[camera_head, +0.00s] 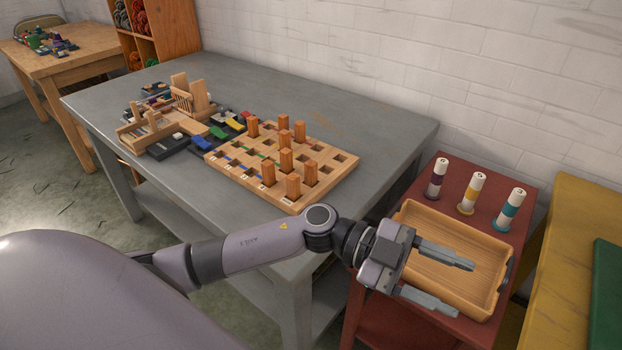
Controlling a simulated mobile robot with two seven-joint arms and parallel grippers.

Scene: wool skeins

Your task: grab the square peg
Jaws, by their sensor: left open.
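Several orange-brown square pegs stand upright in a light wooden board with square holes (228,168) on the grey table. I cannot tell which one is meant. My left gripper (462,289) is open and empty, above the wooden tray (411,208), well to the right of the board. My right gripper is not in view.
The tray sits on a red table (518,179) with several white spools with coloured bands, one of them purple (437,178). A small wooden loom (150,132) and coloured blocks (235,124) lie left of the board. The grey table's (385,130) far right is clear.

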